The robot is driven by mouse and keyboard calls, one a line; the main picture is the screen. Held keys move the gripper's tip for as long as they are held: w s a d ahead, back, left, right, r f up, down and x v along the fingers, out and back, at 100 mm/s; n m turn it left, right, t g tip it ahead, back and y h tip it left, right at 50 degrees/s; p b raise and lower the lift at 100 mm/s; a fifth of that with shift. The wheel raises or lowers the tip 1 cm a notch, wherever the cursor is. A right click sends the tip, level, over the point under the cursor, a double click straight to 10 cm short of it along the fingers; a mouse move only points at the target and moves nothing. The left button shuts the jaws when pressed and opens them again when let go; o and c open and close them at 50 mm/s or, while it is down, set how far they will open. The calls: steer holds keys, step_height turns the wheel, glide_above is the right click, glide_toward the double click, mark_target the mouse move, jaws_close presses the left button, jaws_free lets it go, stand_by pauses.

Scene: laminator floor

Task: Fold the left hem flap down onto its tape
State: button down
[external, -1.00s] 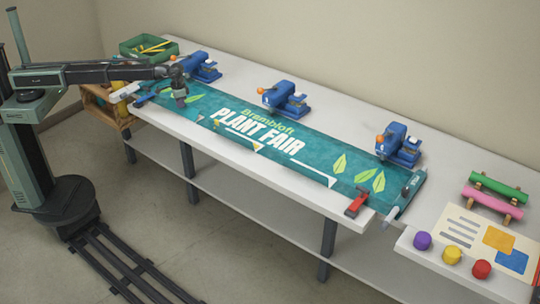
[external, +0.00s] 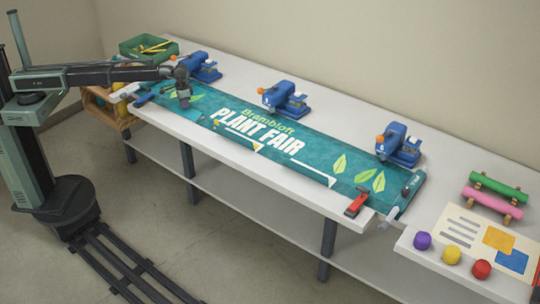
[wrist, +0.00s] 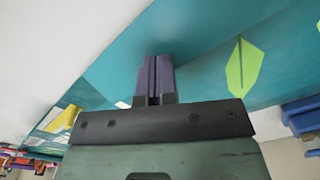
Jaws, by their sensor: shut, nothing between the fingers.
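The teal "Plant Fair" banner (external: 215,103) lies flat along the white table. My gripper (external: 184,103) is over the banner's left end, near its front edge and beside a leaf print; it is shut and empty. In the wrist view, its two purple-grey fingers (wrist: 157,62) are together, pointing at the teal cloth; I cannot tell whether they touch it. A paler teal band (wrist: 115,72) along the banner's edge there looks like the left hem flap, lying low. A small white spot (wrist: 122,104) shows beside the fingers. The tape beneath is mostly hidden.
Three blue presses (external: 286,98) with orange knobs stand along the back of the banner. A red clamp (external: 357,203) holds the front right edge. A green tray (external: 148,47) is at the back left. Coloured balls (external: 452,255) sit at the front right.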

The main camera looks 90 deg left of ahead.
steer(key=shift+f+b, duration=0.95)
steer(key=shift+f, duration=0.1)
steer(key=shift+r, duration=0.15)
step_height(320, 180, up, 8)
steer(key=p, duration=0.8)
steer(key=shift+r, duration=0.1)
steer(key=shift+f, duration=0.2)
steer(key=s+d+m, duration=0.2)
steer(key=s+d, duration=0.1)
steer(key=s, duration=1.8)
steer(key=s+d+m, duration=0.3)
steer(key=s+d, duration=0.1)
steer(key=s, duration=1.6)
steer(key=shift+s, duration=0.35)
